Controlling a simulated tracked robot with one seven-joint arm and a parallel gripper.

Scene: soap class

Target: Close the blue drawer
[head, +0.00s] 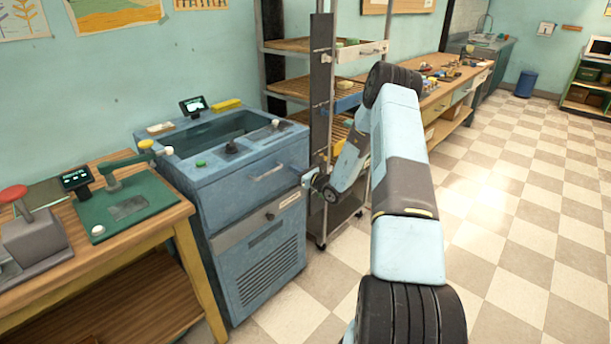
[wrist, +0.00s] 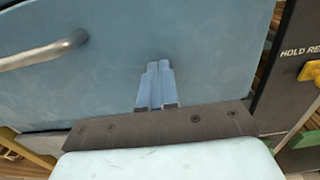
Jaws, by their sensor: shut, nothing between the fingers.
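The blue drawer front (head: 240,190) is the upper panel of a blue machine cabinet, with a metal handle (head: 267,172). It looks slightly proud of the grey panel below; how far it stands out is hard to tell. In the wrist view the blue front (wrist: 110,80) fills most of the picture, with its handle (wrist: 45,52) at the left. My gripper (wrist: 158,66) is shut and empty, its fingers pointing at the blue front right of the handle. Whether the tips touch it is unclear. In the head view my gripper (head: 307,180) is at the front's right edge.
A metal rack (head: 322,100) with wooden shelves stands close to the right of the cabinet. A wooden table (head: 150,245) with a green press stands left. A long workbench (head: 455,90) runs behind my arm. The checkered floor (head: 530,240) on the right is clear.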

